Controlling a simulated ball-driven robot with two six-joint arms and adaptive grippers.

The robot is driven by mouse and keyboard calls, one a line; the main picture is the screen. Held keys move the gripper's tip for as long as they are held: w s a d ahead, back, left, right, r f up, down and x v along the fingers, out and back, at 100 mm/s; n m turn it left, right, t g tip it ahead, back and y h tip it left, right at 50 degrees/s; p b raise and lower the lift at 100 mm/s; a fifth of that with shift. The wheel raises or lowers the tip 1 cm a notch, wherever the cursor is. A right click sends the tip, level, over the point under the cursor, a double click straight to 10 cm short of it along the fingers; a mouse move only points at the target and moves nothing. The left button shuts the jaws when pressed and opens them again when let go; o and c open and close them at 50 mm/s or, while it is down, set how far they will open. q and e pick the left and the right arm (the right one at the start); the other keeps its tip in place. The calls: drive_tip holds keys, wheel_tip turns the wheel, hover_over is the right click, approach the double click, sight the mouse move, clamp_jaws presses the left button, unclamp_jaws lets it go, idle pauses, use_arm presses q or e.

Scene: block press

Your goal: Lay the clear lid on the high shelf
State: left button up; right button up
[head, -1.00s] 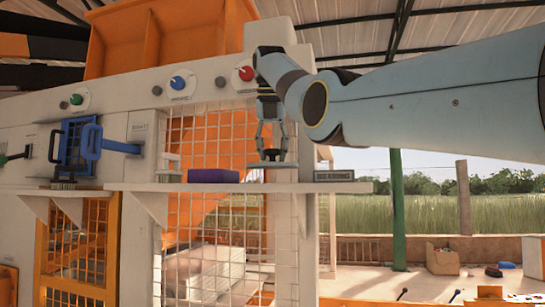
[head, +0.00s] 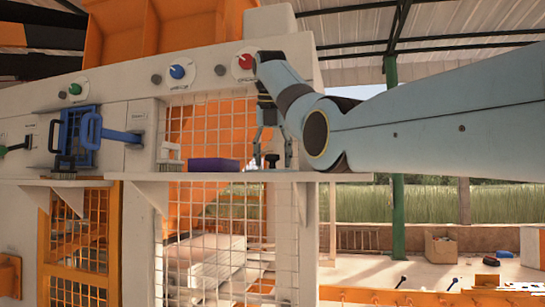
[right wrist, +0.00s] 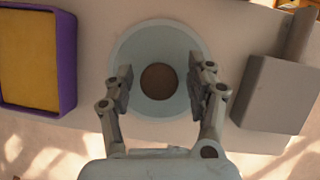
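The clear lid (right wrist: 157,118) is a pale see-through disc with a dark round knob (right wrist: 158,81). It lies flat on the high shelf (head: 350,177), near the shelf's front edge. In the head view the dark knob (head: 271,160) stands upright on the shelf, while the thin disc is hard to make out. My right gripper (right wrist: 160,86) is open above the lid, with one finger on each side of the knob and a gap to both. It also shows in the head view (head: 272,154), pointing down. My left gripper is not in view.
A purple box (head: 214,165) with a yellow inside sits left of the lid. A grey block (right wrist: 276,94) stands right of the lid, close to it. A white panel with coloured knobs and wire mesh (head: 205,130) rise behind the shelf.

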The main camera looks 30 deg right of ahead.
drive_tip(key=shift+r, duration=0.2)
drive_tip(key=shift+a+r, duration=0.1)
drive_tip(key=shift+r, duration=0.25)
drive_tip(key=b+v, duration=0.4)
drive_tip(key=v, duration=0.2)
drive_tip(key=shift+s+a+f, duration=0.1)
drive_tip(key=shift+s, duration=0.1)
drive_tip(key=v, duration=0.5)
drive_tip(key=shift+r, duration=0.25)
